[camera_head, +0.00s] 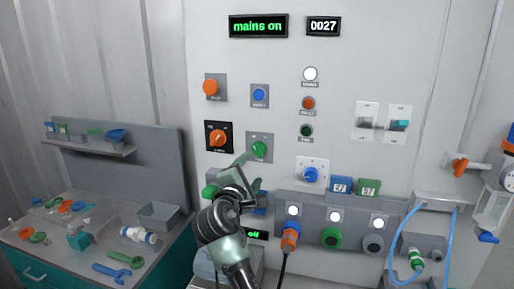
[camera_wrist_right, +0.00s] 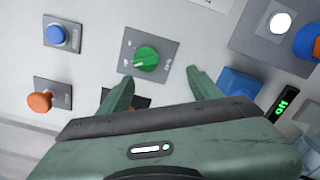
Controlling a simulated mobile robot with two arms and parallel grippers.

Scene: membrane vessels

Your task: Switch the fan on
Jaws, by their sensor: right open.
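A green rotary knob on a grey plate (camera_head: 259,149) sits on the wall panel, below the blue button. It also shows in the right wrist view (camera_wrist_right: 146,58), its white mark pointing toward the plate's left side; the lettering is too small to read surely. My right gripper (camera_head: 248,177) is just below and in front of this knob. In the wrist view its two green fingers (camera_wrist_right: 160,78) are apart with nothing between them, and the knob lies beyond the fingertips, apart from them. A small display (camera_head: 257,234) reads "off" in green. My left gripper is not in view.
An orange rotary switch (camera_head: 218,138) on a black plate is close left of the knob. A blue button (camera_head: 259,95) is above, a blue dial (camera_head: 310,175) to the right. A socket strip (camera_head: 335,202) with plugs juts out below. The display above (camera_head: 258,26) reads "mains on".

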